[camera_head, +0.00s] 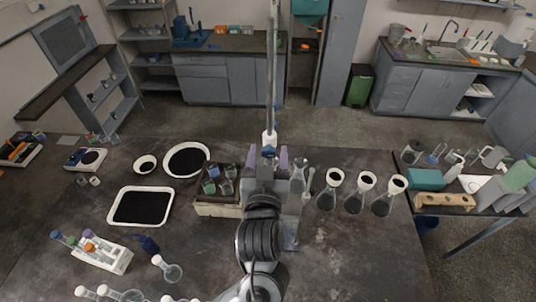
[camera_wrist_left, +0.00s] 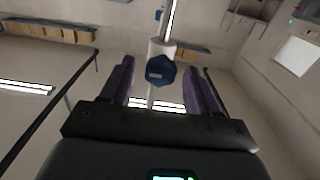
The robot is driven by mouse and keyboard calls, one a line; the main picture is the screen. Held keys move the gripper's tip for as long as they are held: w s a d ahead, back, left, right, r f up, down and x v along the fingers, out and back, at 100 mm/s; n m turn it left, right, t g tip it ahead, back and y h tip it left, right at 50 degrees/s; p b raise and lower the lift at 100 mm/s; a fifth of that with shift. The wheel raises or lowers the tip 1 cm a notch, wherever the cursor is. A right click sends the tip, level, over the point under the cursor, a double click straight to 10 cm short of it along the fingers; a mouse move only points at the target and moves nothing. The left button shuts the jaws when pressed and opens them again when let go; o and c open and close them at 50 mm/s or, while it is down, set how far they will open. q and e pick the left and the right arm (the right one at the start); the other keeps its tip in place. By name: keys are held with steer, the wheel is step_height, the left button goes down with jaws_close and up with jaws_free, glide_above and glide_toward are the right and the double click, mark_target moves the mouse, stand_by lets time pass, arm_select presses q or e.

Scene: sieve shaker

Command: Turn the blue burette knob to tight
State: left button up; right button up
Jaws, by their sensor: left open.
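The blue burette knob (camera_wrist_left: 160,71) sits on the white valve body of the burette. In the left wrist view it lies between and slightly beyond my left gripper's two purple fingers, with a gap on each side. In the head view the knob (camera_head: 268,150) shows just ahead of the fingertips of my left gripper (camera_head: 268,158), which is open. The burette (camera_head: 270,90) is a tall upright tube rising above the table. The lower burette is hidden behind my arm in the head view. My right gripper does not show.
On the dark table, flasks with black-filled funnels (camera_head: 367,181) stand at right. A crate of bottles (camera_head: 218,208) is close left of my arm. A black-filled tray (camera_head: 141,206), a tube rack (camera_head: 97,251) and a round-bottom flask (camera_head: 168,268) lie farther left.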

arm_select(q)
steer(key=shift+c, duration=0.2)
steer(key=c, duration=1)
steer(key=shift+o, duration=0.2)
steer(key=shift+m, duration=0.3)
steer(key=m, duration=0.9)
steer(key=shift+d, duration=0.1)
steer(key=m, duration=0.4)
steer(key=shift+f, duration=0.1)
steer(key=shift+m, duration=2.1)
steer(key=shift+d, duration=0.1)
